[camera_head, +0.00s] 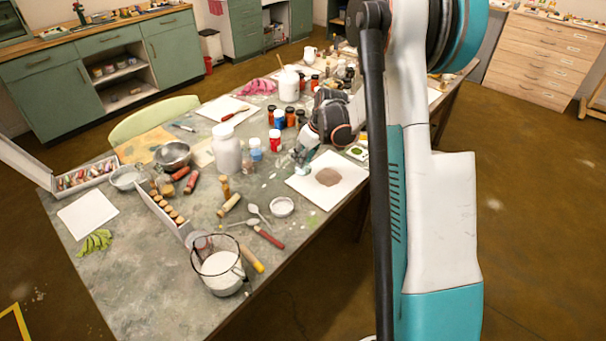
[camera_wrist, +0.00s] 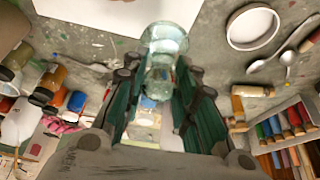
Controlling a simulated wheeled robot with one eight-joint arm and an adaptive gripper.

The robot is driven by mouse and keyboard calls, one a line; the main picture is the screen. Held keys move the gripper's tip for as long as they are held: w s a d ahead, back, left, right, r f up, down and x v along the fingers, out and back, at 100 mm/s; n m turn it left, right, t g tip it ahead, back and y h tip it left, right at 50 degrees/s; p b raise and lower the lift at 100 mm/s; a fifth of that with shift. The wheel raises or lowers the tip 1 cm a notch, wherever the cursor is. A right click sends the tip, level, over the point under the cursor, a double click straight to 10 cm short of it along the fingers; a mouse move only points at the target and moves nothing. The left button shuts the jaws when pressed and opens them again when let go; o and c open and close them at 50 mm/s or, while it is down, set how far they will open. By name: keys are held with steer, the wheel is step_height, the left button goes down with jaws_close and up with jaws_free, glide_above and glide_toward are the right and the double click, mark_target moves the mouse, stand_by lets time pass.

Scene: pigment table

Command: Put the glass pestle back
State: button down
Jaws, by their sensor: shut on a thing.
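The glass pestle (camera_wrist: 165,42) is a clear, greenish glass piece with a wide round end and a narrower waist. In the wrist view it sits between the two dark green fingers of my gripper (camera_wrist: 160,78), which is shut on it. In the head view my gripper (camera_head: 306,148) is low over the right-hand side of the worktable (camera_head: 120,265), beside a white sheet with a brown pigment patch (camera_head: 327,177). The pestle is small there and partly hidden by the fingers. I cannot tell whether it touches the tabletop.
A white jar (camera_head: 227,150) and small bottles stand left of my gripper. Several dark jars are behind it. A box of pigment sticks (camera_wrist: 290,130) shows in the wrist view.

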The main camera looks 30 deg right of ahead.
mark_target(305, 166)
steer(key=shift+f+b, duration=0.85)
steer(key=shift+f, duration=2)
steer(key=shift+f, duration=0.2)
steer(key=c, duration=1.3)
jaws_free()
steer(key=shift+r, duration=0.1)
steer(key=p+v, duration=0.4)
steer(key=v, duration=0.8)
steer(key=shift+r, duration=0.15)
